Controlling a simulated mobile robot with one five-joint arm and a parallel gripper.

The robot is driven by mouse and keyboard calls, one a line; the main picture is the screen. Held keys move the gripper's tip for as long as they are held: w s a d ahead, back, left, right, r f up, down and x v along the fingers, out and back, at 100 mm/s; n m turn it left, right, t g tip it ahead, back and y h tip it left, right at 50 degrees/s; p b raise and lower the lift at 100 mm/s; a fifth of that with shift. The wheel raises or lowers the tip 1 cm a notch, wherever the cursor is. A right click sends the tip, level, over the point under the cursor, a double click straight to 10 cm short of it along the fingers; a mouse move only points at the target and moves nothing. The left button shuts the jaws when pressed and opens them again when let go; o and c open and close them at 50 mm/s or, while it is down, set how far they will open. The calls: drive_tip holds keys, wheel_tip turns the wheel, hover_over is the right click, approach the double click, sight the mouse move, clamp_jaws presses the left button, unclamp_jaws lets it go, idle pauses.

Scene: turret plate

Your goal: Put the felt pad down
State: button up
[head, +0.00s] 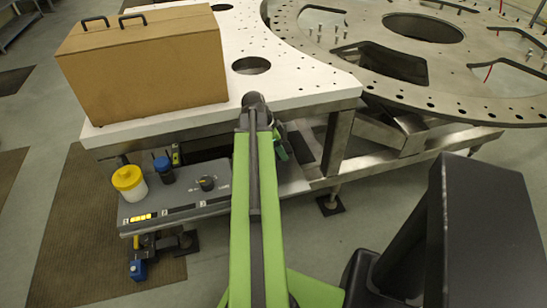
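I cannot make out a felt pad in the head view. My green arm reaches up the middle of the picture to the edge of the white table. A dark and green part at the end of my arm, which looks like my gripper (283,148), shows just right of the arm, below the table edge. Its fingers are mostly hidden behind the arm, so I cannot tell whether it is open or shut, or whether it holds anything.
A brown case (145,65) stands on the white table (290,85). A turret plate (490,85) with holes lies right. On the grey lower shelf (225,208) are a yellow-lidded jar (130,183), a blue-capped bottle (164,170) and a small dark round thing (207,183).

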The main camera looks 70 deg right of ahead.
wheel_tip(320, 180, down, 4)
drive_tip(key=b, duration=0.3)
drive_tip(key=shift+w, duration=0.1)
drive_tip(key=shift+w+r, duration=0.15)
drive_tip(key=shift+r, duration=0.05)
drive_tip(key=shift+f, duration=0.15)
drive_tip(key=o, duration=1.6)
drive_tip(key=shift+a+r+p, duration=0.1)
drive_tip(key=shift+r+p, duration=0.3)
drive_tip(key=p+v, duration=1)
drive_tip(key=v, duration=0.1)
drive_tip(key=shift+w+r+p, duration=0.15)
drive_tip(key=shift+r+p, duration=0.05)
drive_tip(key=shift+p, duration=0.1)
